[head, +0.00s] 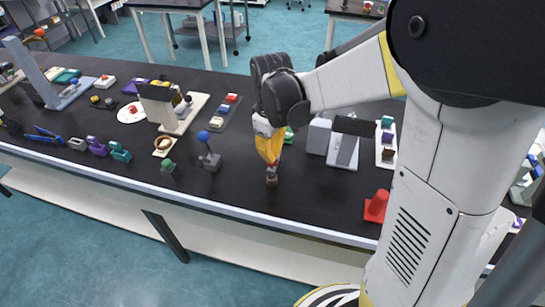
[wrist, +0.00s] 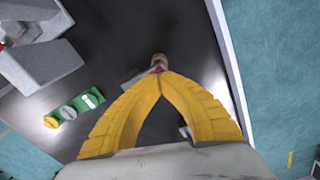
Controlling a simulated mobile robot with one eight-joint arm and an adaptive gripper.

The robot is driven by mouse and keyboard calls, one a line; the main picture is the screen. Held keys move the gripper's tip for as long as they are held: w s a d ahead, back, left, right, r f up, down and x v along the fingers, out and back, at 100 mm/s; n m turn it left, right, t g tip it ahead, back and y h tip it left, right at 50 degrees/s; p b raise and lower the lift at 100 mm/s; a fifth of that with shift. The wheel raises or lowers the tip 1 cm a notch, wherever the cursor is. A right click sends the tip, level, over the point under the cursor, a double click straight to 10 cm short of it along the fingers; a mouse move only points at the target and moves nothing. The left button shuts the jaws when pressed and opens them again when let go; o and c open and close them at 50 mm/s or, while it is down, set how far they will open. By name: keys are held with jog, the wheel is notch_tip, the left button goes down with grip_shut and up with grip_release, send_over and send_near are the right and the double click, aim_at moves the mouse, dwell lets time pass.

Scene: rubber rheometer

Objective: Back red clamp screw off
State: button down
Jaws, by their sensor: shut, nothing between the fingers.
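My gripper (head: 271,176) points down at the front part of the black bench, its yellow fingers together. A small brown round-topped piece (head: 271,181) shows right at the fingertips. In the wrist view the fingers of my gripper (wrist: 161,73) meet at their tips, and the brown piece (wrist: 159,60) lies just beyond them. A bit of red and a grey plate show at the tips there, mostly covered by the fingers. I cannot tell whether the red bit is the clamp screw, or whether the fingers touch it.
A red wedge-like block (head: 376,206) stands to the right near the bench's front edge. A grey post with a blue ball (head: 204,136) stands to the left. A green strip with round pieces (wrist: 75,108) and grey blocks (wrist: 40,65) lie left in the wrist view.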

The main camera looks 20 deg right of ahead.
jog(key=shift+n, duration=1)
jog(key=shift+n, duration=0.9)
jog(key=n, duration=0.2)
jog(key=shift+n, duration=0.4)
jog(key=shift+n, duration=0.5)
jog(key=n, duration=0.3)
jog(key=shift+n, duration=0.3)
